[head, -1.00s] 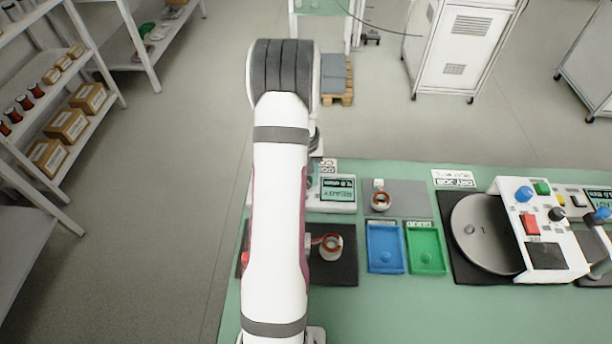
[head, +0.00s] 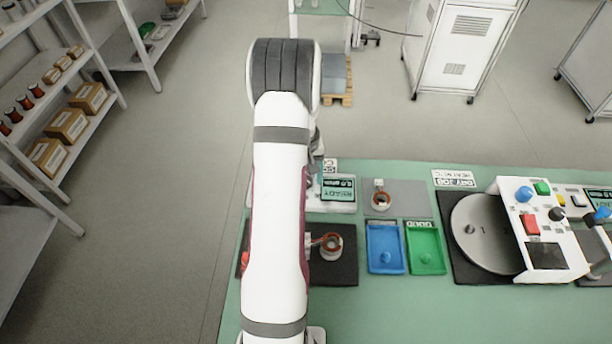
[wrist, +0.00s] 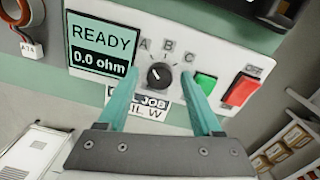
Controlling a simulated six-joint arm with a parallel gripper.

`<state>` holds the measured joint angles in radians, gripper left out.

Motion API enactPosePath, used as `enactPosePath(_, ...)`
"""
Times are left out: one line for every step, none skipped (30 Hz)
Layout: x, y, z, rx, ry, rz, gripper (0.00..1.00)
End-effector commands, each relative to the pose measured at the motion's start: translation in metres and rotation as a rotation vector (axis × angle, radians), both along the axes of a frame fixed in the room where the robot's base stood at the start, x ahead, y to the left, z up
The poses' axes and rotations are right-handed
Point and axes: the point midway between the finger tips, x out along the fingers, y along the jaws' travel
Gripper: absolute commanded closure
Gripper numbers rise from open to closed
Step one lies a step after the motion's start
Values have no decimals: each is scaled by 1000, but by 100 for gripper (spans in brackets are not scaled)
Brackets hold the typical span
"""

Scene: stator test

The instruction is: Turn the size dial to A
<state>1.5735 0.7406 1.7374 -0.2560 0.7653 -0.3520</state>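The size dial (wrist: 158,76) is a small round black knob on the white tester panel (wrist: 225,58), with the letters A, B and C around its upper side. Its short white mark appears to slant up and left, towards A. My gripper (wrist: 160,88) is open, with one teal finger on each side of the dial and a gap to it on both sides. The tester display (wrist: 100,50) reads READY and 0.0 ohm. In the head view my arm hides the dial, and only the right part of the tester (head: 338,207) shows.
A green button (wrist: 205,84) and a red switch (wrist: 241,91) sit right of the dial. On the bench, a copper-wound stator (head: 331,246) lies on a dark mat, beside blue (head: 386,236) and green (head: 425,238) trays. A turntable machine (head: 485,235) stands farther right.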

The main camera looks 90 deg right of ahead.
Motion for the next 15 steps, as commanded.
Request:
enactPosePath(0, 0, 0, 0, 0, 0, 29)
enactPosePath(0, 0, 0, 0, 0, 0, 29)
enactPosePath(0, 0, 0, 0, 0, 0, 29)
enactPosePath(0, 0, 0, -1, 0, 0, 29)
enactPosePath(0, 0, 0, -1, 0, 0, 29)
enactPosePath(0, 0, 0, -1, 0, 0, 29)
enactPosePath(0, 0, 0, -1, 0, 0, 29)
enactPosePath(0, 0, 0, -1, 0, 0, 29)
enactPosePath(0, 0, 1, -1, 0, 0, 29)
enactPosePath(0, -1, 3, -2, 0, 0, 29)
enactPosePath(0, -1, 6, -3, 0, 1, 29)
enactPosePath(1, -1, 11, -3, 0, 0, 29)
enactPosePath(1, -1, 16, -4, 0, 0, 29)
enactPosePath(1, -1, 23, -6, 0, -1, 29)
enactPosePath(1, -1, 33, -7, 0, 0, 29)
